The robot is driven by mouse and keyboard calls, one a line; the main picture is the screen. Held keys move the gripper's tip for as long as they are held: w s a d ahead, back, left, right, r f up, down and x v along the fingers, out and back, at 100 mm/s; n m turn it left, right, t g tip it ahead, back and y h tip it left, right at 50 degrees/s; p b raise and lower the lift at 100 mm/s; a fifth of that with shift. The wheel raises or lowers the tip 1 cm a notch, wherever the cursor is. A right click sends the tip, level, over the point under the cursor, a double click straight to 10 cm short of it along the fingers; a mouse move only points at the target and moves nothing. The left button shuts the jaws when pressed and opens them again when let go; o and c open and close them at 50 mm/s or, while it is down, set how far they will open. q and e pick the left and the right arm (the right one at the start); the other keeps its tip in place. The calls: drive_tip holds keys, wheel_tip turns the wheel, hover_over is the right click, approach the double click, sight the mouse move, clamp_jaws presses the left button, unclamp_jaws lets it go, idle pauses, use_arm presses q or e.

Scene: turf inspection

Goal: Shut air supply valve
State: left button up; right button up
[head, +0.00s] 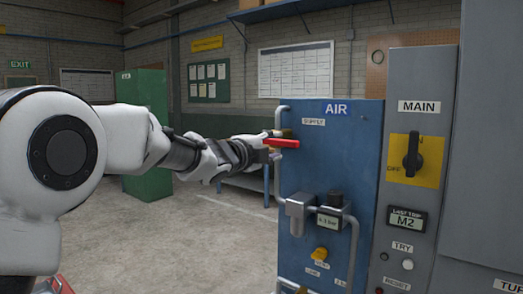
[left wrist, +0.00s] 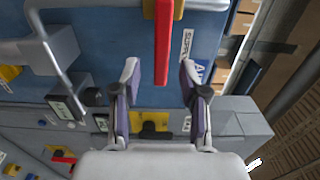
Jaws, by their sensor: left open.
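The air supply valve has a red lever handle (head: 281,142) beside the SUPPLY label on the blue AIR panel (head: 345,165). The lever lies level in the head view. My left gripper (head: 258,148) is at the lever's left end. In the left wrist view the red lever (left wrist: 163,40) comes down from a brass-coloured body at the top. Its free end reaches between the two spread fingers of my left gripper (left wrist: 158,70). There is a gap on both sides, so the gripper is open and does not hold it. My right gripper is not in view.
A regulator (head: 315,210) with a gauge display and a yellow knob (head: 320,253) sit lower on the blue panel. A grey MAIN cabinet with a black switch (head: 412,155) stands to the right.

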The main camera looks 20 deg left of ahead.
use_arm(q)
drive_tip(key=v, duration=0.7)
drive_tip(key=shift+w, duration=0.1)
